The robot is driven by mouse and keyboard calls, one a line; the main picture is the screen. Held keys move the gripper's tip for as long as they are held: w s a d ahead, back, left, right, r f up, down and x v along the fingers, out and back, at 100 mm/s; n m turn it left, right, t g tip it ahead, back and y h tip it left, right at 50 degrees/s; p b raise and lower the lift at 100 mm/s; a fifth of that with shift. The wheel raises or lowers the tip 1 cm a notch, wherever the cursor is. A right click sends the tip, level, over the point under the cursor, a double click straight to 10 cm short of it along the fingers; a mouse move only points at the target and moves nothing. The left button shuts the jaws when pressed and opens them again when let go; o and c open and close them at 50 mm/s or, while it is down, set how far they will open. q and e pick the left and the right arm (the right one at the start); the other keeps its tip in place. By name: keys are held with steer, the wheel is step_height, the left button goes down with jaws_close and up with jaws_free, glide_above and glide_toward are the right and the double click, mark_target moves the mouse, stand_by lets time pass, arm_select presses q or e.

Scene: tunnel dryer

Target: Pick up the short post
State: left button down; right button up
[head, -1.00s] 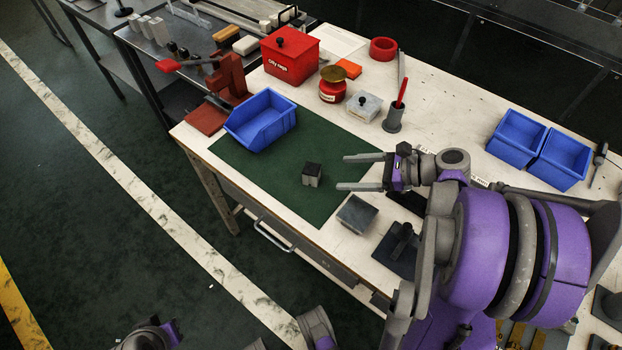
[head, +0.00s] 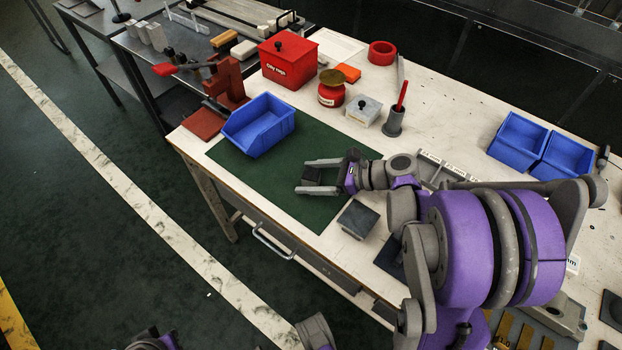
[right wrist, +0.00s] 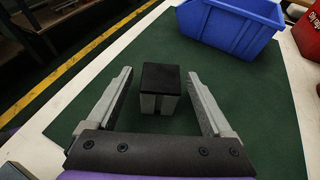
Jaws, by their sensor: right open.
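The short post (head: 312,175) is a small upright block with a black top and grey sides, standing on the green mat (head: 262,183). In the right wrist view the post (right wrist: 160,88) stands between my open fingers, with a gap on each side. My right gripper (head: 303,177) reaches in from the right, its fingers on either side of the post. The fingers partly hide the post in the head view.
A blue bin (head: 258,126) stands at the mat's back left, with a red box (head: 288,62) behind it. A grey square block (head: 357,219) sits at the table's front edge near my right arm. The mat left of the post is clear.

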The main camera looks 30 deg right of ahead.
steer(key=shift+c, duration=0.3)
jaws_close()
